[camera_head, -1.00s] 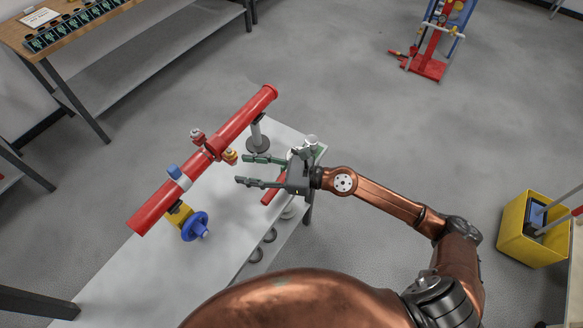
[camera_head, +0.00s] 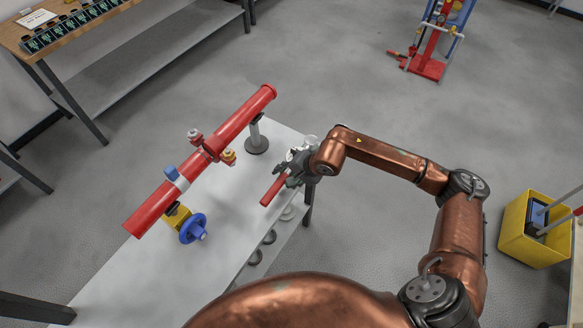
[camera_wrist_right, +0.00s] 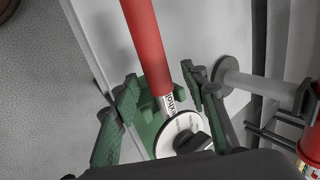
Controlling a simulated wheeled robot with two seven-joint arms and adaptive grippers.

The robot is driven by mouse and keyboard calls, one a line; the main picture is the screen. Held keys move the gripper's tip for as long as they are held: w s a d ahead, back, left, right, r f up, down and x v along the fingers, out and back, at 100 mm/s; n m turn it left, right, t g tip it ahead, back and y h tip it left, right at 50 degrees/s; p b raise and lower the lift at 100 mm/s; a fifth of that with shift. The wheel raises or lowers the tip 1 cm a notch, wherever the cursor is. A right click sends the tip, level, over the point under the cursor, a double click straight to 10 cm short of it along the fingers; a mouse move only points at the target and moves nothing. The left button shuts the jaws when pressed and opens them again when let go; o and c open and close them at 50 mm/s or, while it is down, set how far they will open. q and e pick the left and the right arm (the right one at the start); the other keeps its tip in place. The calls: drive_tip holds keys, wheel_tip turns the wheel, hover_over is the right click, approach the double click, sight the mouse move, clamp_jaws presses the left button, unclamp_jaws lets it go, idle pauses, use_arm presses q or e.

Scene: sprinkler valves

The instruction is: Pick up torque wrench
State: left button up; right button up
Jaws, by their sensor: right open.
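The torque wrench (camera_head: 274,189) has a red handle and lies near the right edge of the grey-white table. In the right wrist view its red handle (camera_wrist_right: 145,45) runs down to a lettered label and a round white dial. My right gripper (camera_head: 288,168) is over the wrench's far end and hides it in the head view. In the right wrist view its green fingers (camera_wrist_right: 163,105) are open on either side of the handle's lower end; I cannot tell whether they touch it. My left gripper is not in view.
A red pipe (camera_head: 205,158) with small valves stands on the table (camera_head: 225,215), left of my right gripper. A blue handwheel (camera_head: 193,228) is below it. Grey rings (camera_head: 268,236) sit at the table's right side. A yellow bin (camera_head: 533,229) stands at the right.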

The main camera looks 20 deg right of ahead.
drive_tip(key=shift+x, duration=0.85)
drive_tip(key=shift+c, duration=0.5)
clamp_jaws()
drive_tip(key=shift+r, duration=0.15)
